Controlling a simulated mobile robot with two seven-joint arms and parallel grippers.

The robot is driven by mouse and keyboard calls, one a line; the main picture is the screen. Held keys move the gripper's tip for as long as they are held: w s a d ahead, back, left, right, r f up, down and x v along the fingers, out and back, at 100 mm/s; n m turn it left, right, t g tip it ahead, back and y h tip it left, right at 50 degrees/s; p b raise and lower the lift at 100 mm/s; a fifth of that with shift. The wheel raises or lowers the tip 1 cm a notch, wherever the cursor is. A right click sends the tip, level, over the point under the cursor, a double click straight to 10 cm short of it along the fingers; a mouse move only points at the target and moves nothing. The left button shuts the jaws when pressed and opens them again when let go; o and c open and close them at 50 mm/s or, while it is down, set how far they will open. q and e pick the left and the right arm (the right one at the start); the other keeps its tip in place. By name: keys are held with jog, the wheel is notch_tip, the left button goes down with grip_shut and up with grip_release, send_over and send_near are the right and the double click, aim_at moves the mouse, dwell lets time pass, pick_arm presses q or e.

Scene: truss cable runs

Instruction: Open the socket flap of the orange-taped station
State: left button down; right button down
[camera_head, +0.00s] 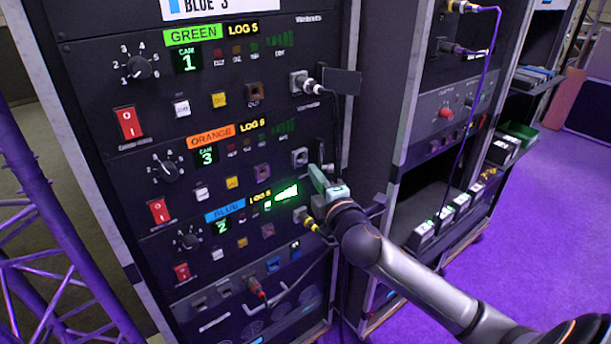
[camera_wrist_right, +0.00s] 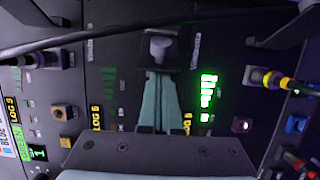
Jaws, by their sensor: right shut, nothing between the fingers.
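The orange-taped station is the middle one on the rack, with an orange label (camera_head: 211,136) and a display reading CAM 3. Its socket (camera_head: 300,157) is at the right end of its row. In the right wrist view it shows as a dark square with a light grey piece (camera_wrist_right: 160,47). No flap visibly stands out there, but I cannot clearly tell its state. My right gripper (camera_head: 318,178) has teal fingers, shut and empty. In the wrist view its fingertips (camera_wrist_right: 164,73) point at the socket's edge; contact is unclear. My left gripper is not in view.
The green station above has a dark flap (camera_head: 340,81) standing out and a plug (camera_head: 310,86) with a hanging black cable. The blue station below has a yellow-banded plug (camera_head: 312,225). A second rack stands at the right, and purple truss (camera_head: 40,190) at the left.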

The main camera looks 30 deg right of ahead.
aim_at(333, 170)
jog(key=shift+s+d, duration=0.2)
jog(key=shift+d, duration=0.05)
dwell(0.3)
jog(key=d+n+y, duration=0.1)
jog(key=n+y, duration=0.1)
jog(key=y, duration=0.1)
jog(key=s+d+n+y, duration=0.1)
jog(key=d+n+y, duration=0.1)
jog(key=n+y, duration=0.1)
jog(key=s+d+n+g+y, duration=0.1)
jog(key=d+n+y, duration=0.1)
jog(key=y, duration=0.3)
jog(key=shift+f+b, duration=0.1)
jog(key=shift+b, duration=0.25)
pick_arm(q)
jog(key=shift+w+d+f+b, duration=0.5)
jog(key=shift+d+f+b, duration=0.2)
jog(key=shift+b, duration=0.25)
pick_arm(e)
jog(key=shift+w+d+n+g+y, duration=0.1)
jog(key=shift+d+n+g+y, duration=0.4)
jog(key=shift+d+y, duration=0.3)
jog(key=shift+w+d+n+g+y, duration=0.1)
jog(key=shift+d+n+g+y, duration=0.2)
jog(key=shift+d+n+y, duration=0.45)
jog(key=shift+d, duration=0.25)
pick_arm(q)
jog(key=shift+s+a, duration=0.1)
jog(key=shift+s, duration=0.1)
